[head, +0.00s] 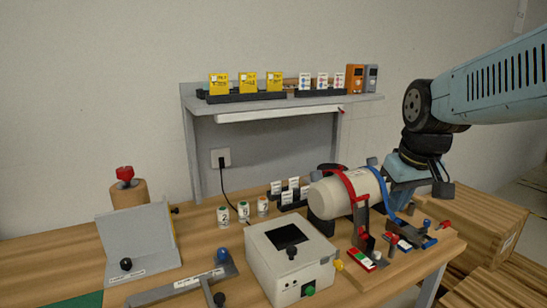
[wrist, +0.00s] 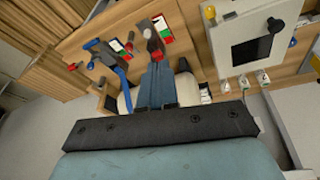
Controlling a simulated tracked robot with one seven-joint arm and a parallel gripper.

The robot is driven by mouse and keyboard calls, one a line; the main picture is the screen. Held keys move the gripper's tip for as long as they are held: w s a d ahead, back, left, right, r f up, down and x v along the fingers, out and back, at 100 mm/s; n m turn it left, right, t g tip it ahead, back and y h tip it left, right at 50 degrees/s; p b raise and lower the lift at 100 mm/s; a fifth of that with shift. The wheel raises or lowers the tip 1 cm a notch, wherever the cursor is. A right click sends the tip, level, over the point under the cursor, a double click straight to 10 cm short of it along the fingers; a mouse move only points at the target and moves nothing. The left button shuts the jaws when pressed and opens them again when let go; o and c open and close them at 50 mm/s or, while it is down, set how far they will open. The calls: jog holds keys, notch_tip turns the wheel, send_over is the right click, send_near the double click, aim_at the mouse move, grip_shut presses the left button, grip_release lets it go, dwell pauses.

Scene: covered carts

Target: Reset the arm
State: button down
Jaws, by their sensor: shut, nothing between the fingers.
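My arm comes in from the right in the head view, with its light blue hand bent down behind a white cylinder (head: 338,196). My gripper shows in the wrist view (wrist: 159,66) with its two blue-grey fingers together and nothing between them. The fingers reach out over the white cylinder, which shows partly on both sides of them. In the head view the fingertips are hidden. I cannot tell whether the fingers touch the cylinder.
The cylinder carries a red strap (head: 352,187) and a blue strap (head: 383,188). A white box (head: 292,266) with a dark screen stands on the wooden table beside it. A grey shelf (head: 355,101) stands behind. Wooden crates (head: 487,230) are at right. A grey angled stand (head: 138,240) is at left.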

jog(key=s+a+r+m+t, duration=0.1)
jog(key=s+m+t, duration=0.1)
jog(key=s, duration=0.4)
jog(key=shift+s+a+r, duration=0.25)
jog(key=shift+s, duration=0.15)
